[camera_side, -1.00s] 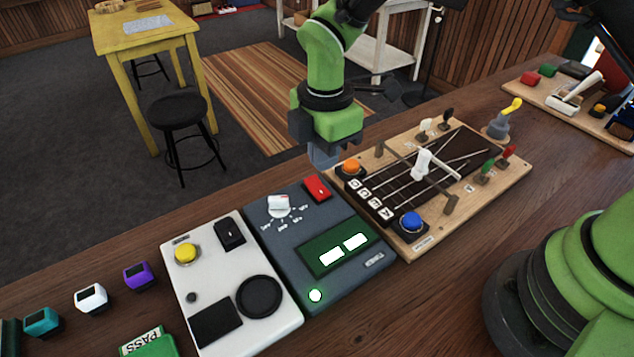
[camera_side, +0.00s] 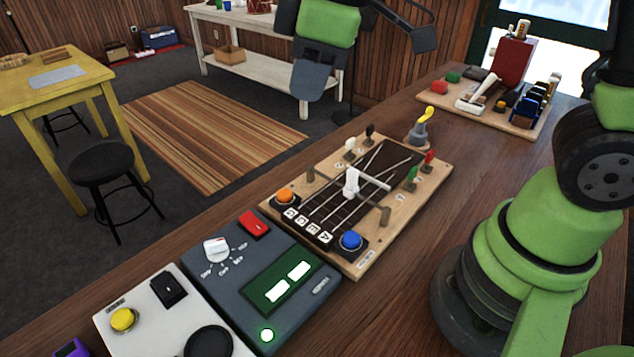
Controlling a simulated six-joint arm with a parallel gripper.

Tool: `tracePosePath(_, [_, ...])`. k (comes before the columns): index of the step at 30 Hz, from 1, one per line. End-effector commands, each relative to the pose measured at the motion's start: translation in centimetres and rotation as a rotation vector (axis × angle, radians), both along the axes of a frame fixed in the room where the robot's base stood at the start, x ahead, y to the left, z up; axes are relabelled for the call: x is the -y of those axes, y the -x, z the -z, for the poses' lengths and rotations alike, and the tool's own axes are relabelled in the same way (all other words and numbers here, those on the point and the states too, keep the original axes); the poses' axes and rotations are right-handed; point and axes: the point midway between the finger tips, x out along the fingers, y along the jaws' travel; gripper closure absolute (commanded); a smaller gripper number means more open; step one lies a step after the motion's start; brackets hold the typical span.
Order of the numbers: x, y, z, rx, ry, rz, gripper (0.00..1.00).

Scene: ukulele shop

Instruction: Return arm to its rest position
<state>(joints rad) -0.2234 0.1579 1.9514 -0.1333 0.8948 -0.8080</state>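My green arm's base (camera_side: 520,260) stands at the right on the wooden bench. My gripper (camera_side: 312,108) shows at the top middle, a dark grey end below a green wrist link. It hangs high, apart from the bench and everything on it. I see nothing held in it. Its fingers show as one grey shape, so I cannot tell whether they are apart. The upper part of the arm is cut off by the top edge.
Below my gripper is a wooden string board (camera_side: 440,185) with a white lever. A dark grey control box (camera_side: 215,285) and a white box (camera_side: 150,325) lie front left. A tool board (camera_side: 440,100) stands back right.

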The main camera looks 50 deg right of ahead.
Motion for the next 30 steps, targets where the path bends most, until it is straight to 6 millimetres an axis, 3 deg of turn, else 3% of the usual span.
tracePosePath(1, [0.9,1.3,-1.5,0.031,-0.037,0.097,1.0])
tracePosePath(6, [3.0,6.0,-4.6,0.095,-0.185,0.437,1.0])
tracePosePath(12, [4.5,11.2,-5.7,0.156,-0.368,0.779,1.0])
tracePosePath(15, [4.8,12.8,-5.6,0.173,-0.437,0.892,1.0])
tracePosePath(21, [5.0,14.2,-5.3,0.184,-0.502,0.992,1.0])
tracePosePath(30, [5.0,14.2,-5.3,0.183,-0.504,0.996,1.0])
